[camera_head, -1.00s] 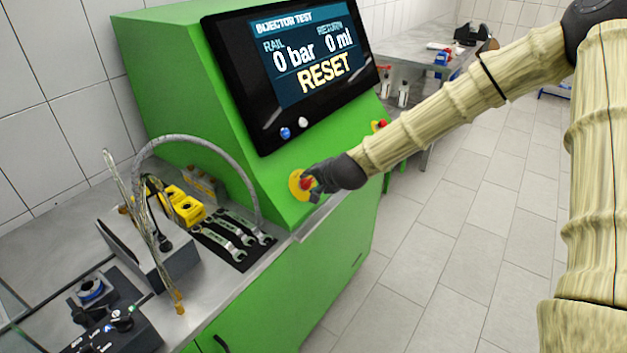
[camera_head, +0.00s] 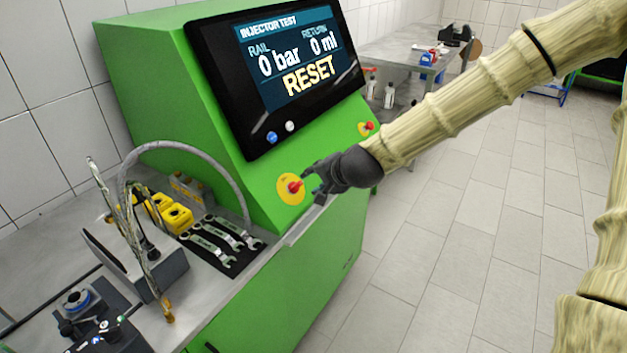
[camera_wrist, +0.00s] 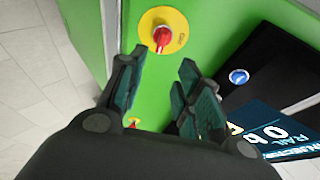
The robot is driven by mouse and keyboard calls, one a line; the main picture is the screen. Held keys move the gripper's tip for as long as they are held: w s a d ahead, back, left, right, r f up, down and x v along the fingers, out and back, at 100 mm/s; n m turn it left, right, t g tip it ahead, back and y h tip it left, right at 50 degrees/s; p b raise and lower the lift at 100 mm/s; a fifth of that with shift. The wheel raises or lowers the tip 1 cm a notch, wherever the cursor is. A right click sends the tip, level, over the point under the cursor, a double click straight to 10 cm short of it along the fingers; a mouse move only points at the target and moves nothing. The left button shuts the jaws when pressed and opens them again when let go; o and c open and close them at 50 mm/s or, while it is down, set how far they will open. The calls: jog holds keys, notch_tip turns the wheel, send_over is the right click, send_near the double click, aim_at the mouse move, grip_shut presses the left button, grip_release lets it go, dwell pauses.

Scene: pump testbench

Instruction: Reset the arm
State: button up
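My gripper (camera_head: 314,178) is just right of a red knob on a yellow disc (camera_head: 291,188) on the green test bench's sloped front. In the wrist view the red knob (camera_wrist: 162,37) lies beyond the fingertips, with green panel showing between. The fingers of my gripper (camera_wrist: 160,72) are apart with nothing between them. The screen (camera_head: 290,65) reads INJECTOR TEST, rail 0 bar, return 0 ml, and RESET in yellow.
A second red knob (camera_head: 367,127) sits farther right on the bench. A blue button (camera_head: 271,138) and a white button (camera_head: 291,126) are below the screen. Wrenches (camera_head: 228,236) lie on the left worktop. The tiled floor (camera_head: 470,230) at right is clear.

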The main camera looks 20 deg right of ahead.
jog(key=shift+s+d+r, duration=0.1)
jog(key=shift+s+r, duration=0.05)
jog(key=shift+s, duration=0.05)
dwell(0.4)
jog(key=s+a+f+n+g+h, duration=0.1)
jog(key=s+f+n+g, duration=0.3)
jog(key=s+f, duration=1.1)
jog(key=s+a+f+n+g+h, duration=0.1)
jog(key=s+f+n+g, duration=0.25)
jog(key=s+f, duration=1.15)
jog(key=s+f+n+g, duration=0.2)
jog(key=s+f+n, duration=0.2)
jog(key=s+f, duration=0.6)
jog(key=shift+s+d, duration=0.35)
jog(key=shift+s, duration=0.2)
jog(key=shift+n, duration=0.25)
